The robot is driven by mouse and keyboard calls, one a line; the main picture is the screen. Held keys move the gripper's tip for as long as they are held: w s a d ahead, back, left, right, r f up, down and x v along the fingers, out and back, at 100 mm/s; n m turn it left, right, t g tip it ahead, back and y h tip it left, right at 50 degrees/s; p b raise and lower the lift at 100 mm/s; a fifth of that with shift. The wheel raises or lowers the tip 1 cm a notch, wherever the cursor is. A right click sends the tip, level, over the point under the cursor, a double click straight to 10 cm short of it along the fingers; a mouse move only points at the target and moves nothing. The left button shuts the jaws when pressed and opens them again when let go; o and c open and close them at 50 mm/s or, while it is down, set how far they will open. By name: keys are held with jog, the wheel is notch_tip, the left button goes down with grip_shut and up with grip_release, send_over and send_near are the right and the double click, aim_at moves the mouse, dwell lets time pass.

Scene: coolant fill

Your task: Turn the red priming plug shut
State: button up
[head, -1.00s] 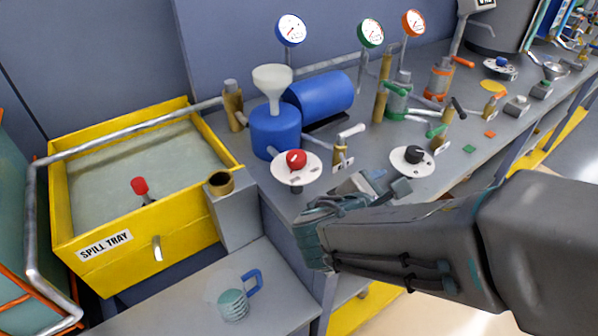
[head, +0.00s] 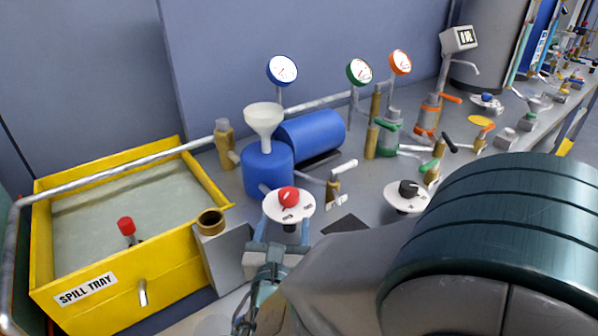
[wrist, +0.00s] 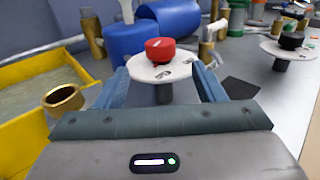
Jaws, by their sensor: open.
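The red priming plug (head: 289,196) is a round red knob on a white marked disc (head: 274,211), which stands on a short dark post in front of the blue tank. In the wrist view the red plug (wrist: 160,50) is upright, ahead of and between my two blue fingers. My gripper (head: 277,248) is open, with its fingers apart and pointing toward the disc; it also shows in the wrist view (wrist: 160,78). The fingers appear just short of the plug, and I see no contact. The lower part of the post is partly hidden by my gripper.
A blue tank (head: 267,170) with a white funnel (head: 264,118) stands behind the plug. A black knob (head: 408,188) on a similar disc is to the right. The yellow spill tray (head: 140,265), holding a red-topped fitting (head: 126,226), and an open brass neck (head: 210,221) are left.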

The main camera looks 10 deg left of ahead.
aim_at(290, 191)
jog(key=w, duration=0.3)
jog(key=w+a, duration=0.1)
jog(key=w, duration=0.7)
jog(key=shift+w+a+b, duration=0.15)
jog(key=shift+a+b, duration=0.1)
jog(key=shift+b, duration=0.1)
jog(key=c, duration=1)
